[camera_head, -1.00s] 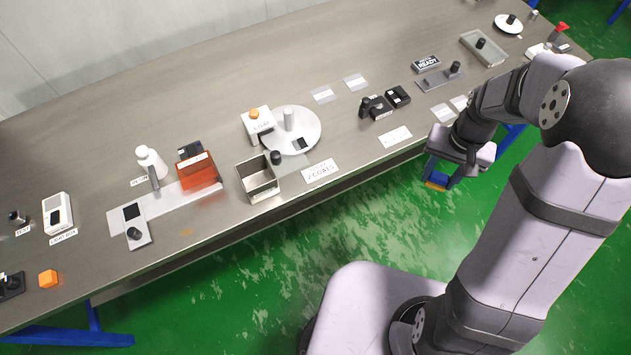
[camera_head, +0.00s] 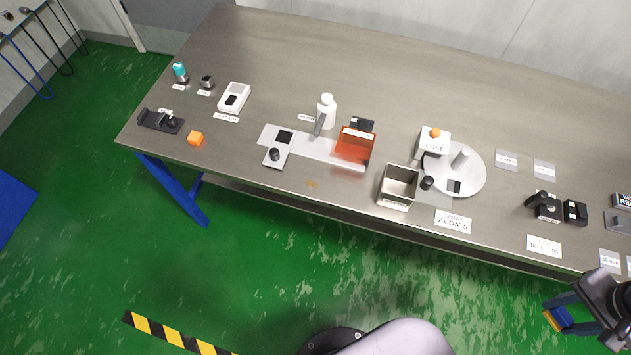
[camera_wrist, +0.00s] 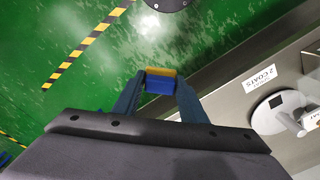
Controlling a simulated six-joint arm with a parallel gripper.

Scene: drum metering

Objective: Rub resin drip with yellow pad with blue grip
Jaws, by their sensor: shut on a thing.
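My gripper (camera_head: 559,317) is at the lower right of the head view, off the table's front edge and over the green floor. It is shut on the yellow pad with blue grip (camera_wrist: 160,84). In the wrist view the blue grip sits between the two fingers, with the yellow pad along its far side. The resin drip (camera_head: 312,183) is a small amber smear on the steel table, near the front edge, left of the open metal box. My gripper is far to the right of the drip. The drip does not show clearly in the wrist view.
The table around the drip is bare.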

